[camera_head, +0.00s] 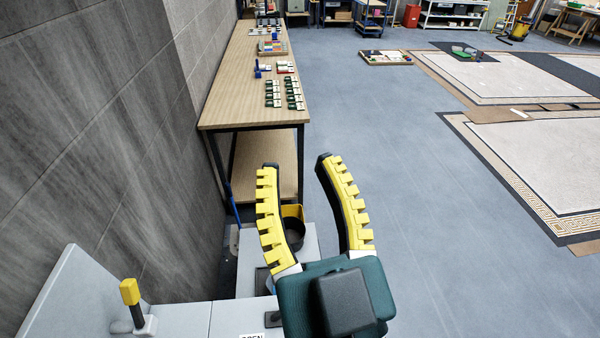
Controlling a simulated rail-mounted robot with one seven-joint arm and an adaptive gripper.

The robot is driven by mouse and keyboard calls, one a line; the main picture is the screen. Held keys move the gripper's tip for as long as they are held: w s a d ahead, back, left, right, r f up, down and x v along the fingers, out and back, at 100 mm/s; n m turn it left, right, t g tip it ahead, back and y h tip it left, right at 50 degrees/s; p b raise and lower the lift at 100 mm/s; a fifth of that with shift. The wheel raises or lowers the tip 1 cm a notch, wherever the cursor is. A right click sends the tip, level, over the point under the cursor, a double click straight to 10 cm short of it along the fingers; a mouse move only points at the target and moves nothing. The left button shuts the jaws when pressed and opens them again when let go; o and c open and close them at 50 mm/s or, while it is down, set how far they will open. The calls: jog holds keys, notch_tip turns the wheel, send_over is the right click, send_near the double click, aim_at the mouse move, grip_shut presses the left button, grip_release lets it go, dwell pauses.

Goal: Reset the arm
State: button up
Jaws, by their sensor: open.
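My gripper (295,165) shows in the lower middle of the head view. Its two curved black fingers with yellow toothed pads stand wide apart, and nothing is between them. Its dark green palm is at the bottom of the picture. The fingers point away from the camera, towards the near end of a long wooden table (237,90), and overlap the view of its lower shelf (250,160). I cannot tell how high the gripper is above the floor.
A grey wall (90,120) runs along the left. Small green and white pieces (284,94) stand in rows on the table. Mosaic panels (545,150) lie on the right.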

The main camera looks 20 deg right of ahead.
notch_tip(320, 180, up, 17)
jog(key=p, duration=1.7)
